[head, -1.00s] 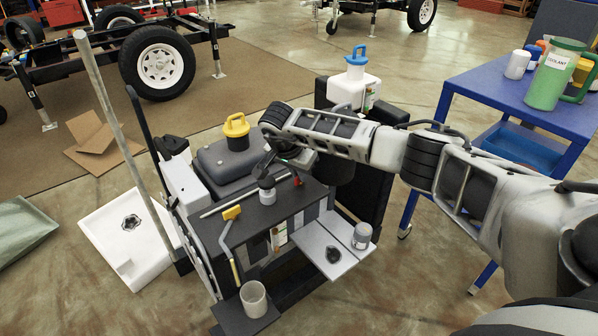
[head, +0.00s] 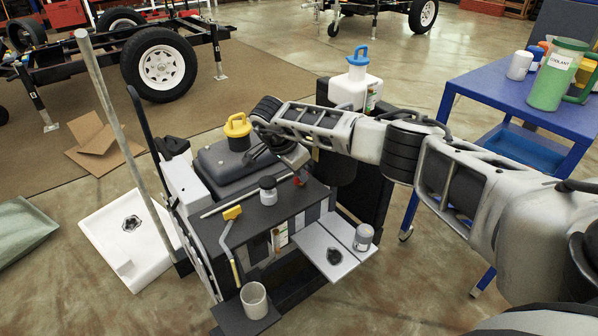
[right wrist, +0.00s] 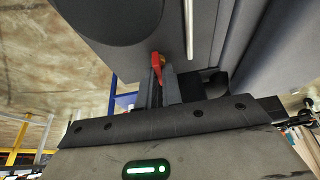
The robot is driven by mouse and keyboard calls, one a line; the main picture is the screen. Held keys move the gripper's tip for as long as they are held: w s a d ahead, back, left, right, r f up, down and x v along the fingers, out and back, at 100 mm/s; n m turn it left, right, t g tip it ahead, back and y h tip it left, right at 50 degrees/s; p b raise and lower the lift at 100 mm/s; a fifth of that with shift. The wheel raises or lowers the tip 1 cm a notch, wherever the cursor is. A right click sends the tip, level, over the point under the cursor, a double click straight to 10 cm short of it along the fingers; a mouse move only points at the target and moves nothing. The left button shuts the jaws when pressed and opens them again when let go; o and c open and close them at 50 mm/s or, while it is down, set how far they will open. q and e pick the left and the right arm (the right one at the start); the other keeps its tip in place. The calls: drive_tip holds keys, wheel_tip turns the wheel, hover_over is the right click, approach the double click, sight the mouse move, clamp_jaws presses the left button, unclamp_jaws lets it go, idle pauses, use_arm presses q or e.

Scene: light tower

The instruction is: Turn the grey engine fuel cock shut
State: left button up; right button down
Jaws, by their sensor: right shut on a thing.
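The grey engine's fuel cock is a small brass fitting with a red lever (head: 298,182), on the right end of the grey-topped machine (head: 215,165). In the right wrist view the red lever (right wrist: 157,66) stands between the finger tips of my right gripper (right wrist: 159,82). The gripper is shut on the lever. In the head view my right wrist hangs just above the lever, and my arm hides most of the fingers. The cock's body is largely hidden, so its exact angle is hard to tell. My left gripper is not in view.
A jar (head: 268,190) and a yellow-headed tool (head: 231,225) lie on the machine's black top. A yellow cap (head: 236,125) stands behind. A white jug with a blue cap (head: 356,82) is beyond my arm. A blue cart (head: 520,100) stands at the right.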

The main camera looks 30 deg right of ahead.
drive_tip(key=c, duration=1.6)
unclamp_jaws()
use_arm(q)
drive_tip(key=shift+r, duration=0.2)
use_arm(e)
drive_tip(key=shift+o, duration=0.2)
